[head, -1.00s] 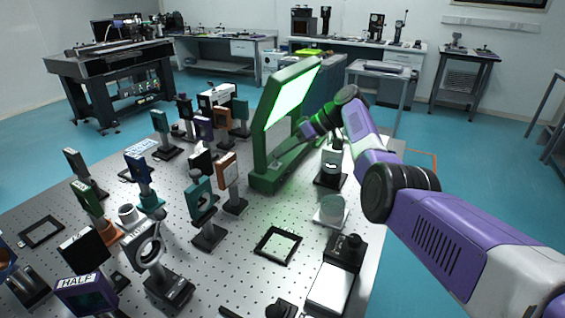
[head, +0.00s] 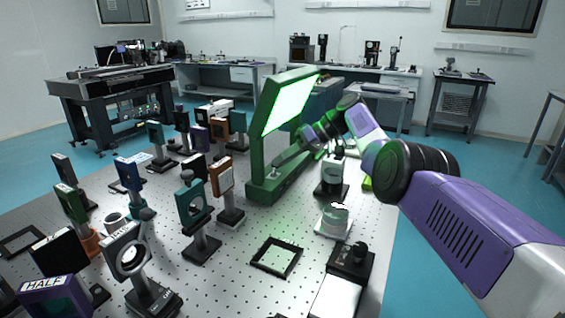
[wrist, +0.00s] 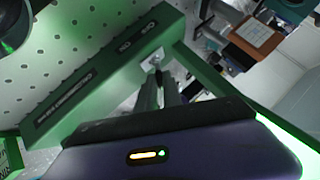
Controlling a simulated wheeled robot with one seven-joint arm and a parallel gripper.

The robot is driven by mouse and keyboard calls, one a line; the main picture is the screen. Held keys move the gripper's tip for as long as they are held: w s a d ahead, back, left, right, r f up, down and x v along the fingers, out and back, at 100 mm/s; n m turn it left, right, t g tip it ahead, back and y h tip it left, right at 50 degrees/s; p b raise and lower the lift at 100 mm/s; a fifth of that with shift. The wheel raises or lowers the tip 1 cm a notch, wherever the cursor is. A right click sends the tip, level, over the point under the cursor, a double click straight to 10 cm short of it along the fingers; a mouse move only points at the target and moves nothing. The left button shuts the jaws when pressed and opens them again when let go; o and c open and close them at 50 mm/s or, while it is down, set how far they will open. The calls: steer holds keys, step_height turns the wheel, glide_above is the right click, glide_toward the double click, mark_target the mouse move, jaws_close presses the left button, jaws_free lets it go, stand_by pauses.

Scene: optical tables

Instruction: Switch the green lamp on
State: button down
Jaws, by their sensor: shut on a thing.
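The green lamp (head: 257,150) stands on the perforated table, its slanted panel (head: 290,107) glowing bright white-green. Its green base (wrist: 95,85) crosses the wrist view, with white lettering; the words near the switch look like "Off" and "On". A small switch (wrist: 153,60) with a pale plate sits on the base by this lettering. My gripper (head: 277,170) reaches down to the base beside the panel. In the wrist view its narrow fingers (wrist: 158,75) are together at the switch, shut on it. The fingertips hide most of the lever, so its position is unclear.
Several posted optics (head: 195,205) crowd the table left of the lamp. A black square frame (head: 276,258) lies in front. A white-based round piece (head: 334,220) and a dark-based device (head: 333,178) stand close under my arm, right of the lamp.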

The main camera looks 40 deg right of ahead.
steer(key=shift+f, duration=0.1)
steer(key=c, duration=1.8)
jaws_free()
steer(key=shift+v, duration=3.95)
steer(key=shift+p, duration=0.3)
